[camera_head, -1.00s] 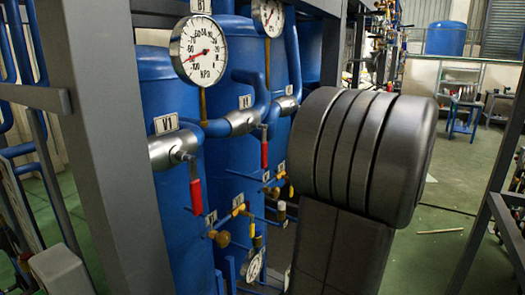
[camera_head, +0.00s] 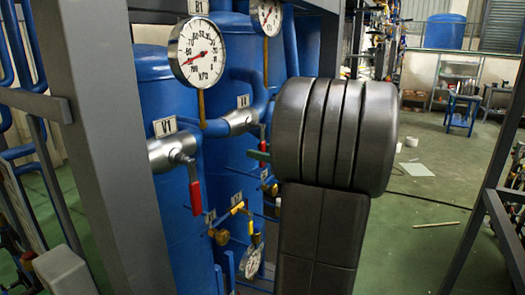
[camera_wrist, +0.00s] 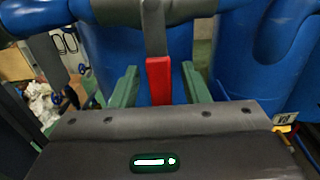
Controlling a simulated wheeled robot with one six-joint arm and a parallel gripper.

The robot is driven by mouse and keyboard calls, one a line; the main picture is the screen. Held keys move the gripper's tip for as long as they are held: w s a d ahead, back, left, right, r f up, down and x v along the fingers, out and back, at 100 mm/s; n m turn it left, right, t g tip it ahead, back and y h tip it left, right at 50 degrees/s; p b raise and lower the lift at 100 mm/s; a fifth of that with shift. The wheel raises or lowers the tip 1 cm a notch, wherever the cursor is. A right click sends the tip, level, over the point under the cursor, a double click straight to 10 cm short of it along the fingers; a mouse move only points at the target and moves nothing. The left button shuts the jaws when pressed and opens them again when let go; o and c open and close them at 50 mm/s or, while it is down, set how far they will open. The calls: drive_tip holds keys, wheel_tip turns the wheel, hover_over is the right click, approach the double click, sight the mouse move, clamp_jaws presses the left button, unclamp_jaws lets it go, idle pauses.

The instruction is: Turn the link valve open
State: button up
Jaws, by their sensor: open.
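In the wrist view, a red valve handle (camera_wrist: 158,82) hangs down on a grey metal stem between the two green fingers of my gripper (camera_wrist: 160,70). The fingers are open, with a gap on each side of the handle. In the head view, a green finger of my gripper (camera_head: 258,154) shows at the middle silver valve (camera_head: 238,121); my arm hides the rest of the gripper. That valve's red handle is mostly hidden there. The nearer silver valve, labelled V1 (camera_head: 172,152), has its red handle (camera_head: 196,198) hanging down, apart from my gripper.
Blue tanks (camera_head: 160,90) and blue pipes stand close behind the valves. Pressure gauges (camera_head: 196,51) sit above them. Yellow-handled valves (camera_head: 237,208) lie below. A grey frame post (camera_head: 88,110) stands at the left. Green floor (camera_head: 420,225) is open to the right.

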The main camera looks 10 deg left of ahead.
clamp_jaws()
drive_tip(key=shift+w+d+f, duration=0.1)
drive_tip(key=shift+w, duration=0.05)
drive_tip(key=w+d+r+n+b, duration=0.2)
drive_tip(key=w+r+n+b, duration=0.4)
drive_tip(key=n, duration=1.1)
drive_tip(key=shift+d+r+b, duration=0.2)
drive_tip(key=shift+d+b, duration=0.05)
drive_tip(key=shift+b, duration=1.15)
drive_tip(key=shift+w, duration=0.1)
